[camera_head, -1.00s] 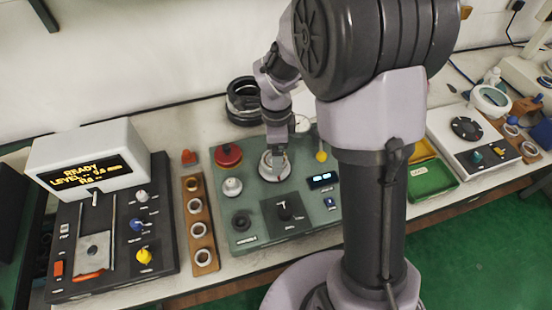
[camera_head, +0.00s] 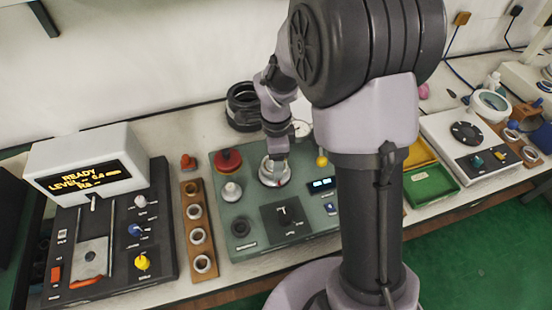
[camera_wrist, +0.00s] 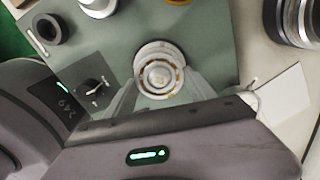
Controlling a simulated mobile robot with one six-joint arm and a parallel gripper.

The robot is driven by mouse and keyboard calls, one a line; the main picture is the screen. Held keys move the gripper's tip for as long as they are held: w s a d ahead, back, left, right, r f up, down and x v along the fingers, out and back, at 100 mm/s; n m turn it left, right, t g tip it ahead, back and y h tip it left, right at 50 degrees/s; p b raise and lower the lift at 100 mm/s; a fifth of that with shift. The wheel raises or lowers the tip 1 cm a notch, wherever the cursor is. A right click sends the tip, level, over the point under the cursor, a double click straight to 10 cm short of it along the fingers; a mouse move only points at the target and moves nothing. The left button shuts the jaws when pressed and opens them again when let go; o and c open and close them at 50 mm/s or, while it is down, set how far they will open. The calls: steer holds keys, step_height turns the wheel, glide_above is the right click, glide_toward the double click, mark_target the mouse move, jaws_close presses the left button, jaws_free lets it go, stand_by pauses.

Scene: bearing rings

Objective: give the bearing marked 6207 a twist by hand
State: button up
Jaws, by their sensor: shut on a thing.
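A pale metal bearing ring (camera_wrist: 159,77) with tan balls or spots around its track sits on a round seat on the green test panel (camera_head: 242,207). My gripper (camera_wrist: 163,88) has one finger on each side of the ring and is shut on it. In the head view my gripper (camera_head: 275,172) reaches down to the same seat, hiding part of the ring. No 6207 mark is legible on it. Several other rings (camera_head: 198,236) sit in a wooden rack left of the panel.
A display unit (camera_head: 85,163) reading READY stands left. Dark stacked rings (camera_head: 242,107) stand behind. Green tray (camera_head: 430,185) and a white instrument (camera_head: 463,150) are right.

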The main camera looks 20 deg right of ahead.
steer(key=shift+n, duration=0.7)
steer(key=shift+c, duration=0.2)
steer(key=shift+n, duration=1.1)
steer(key=shift+p, duration=0.3)
steer(key=shift+w+n, duration=0.1)
steer(key=shift+n, duration=1)
steer(key=shift+p, duration=0.3)
steer(key=shift+n, duration=1.1)
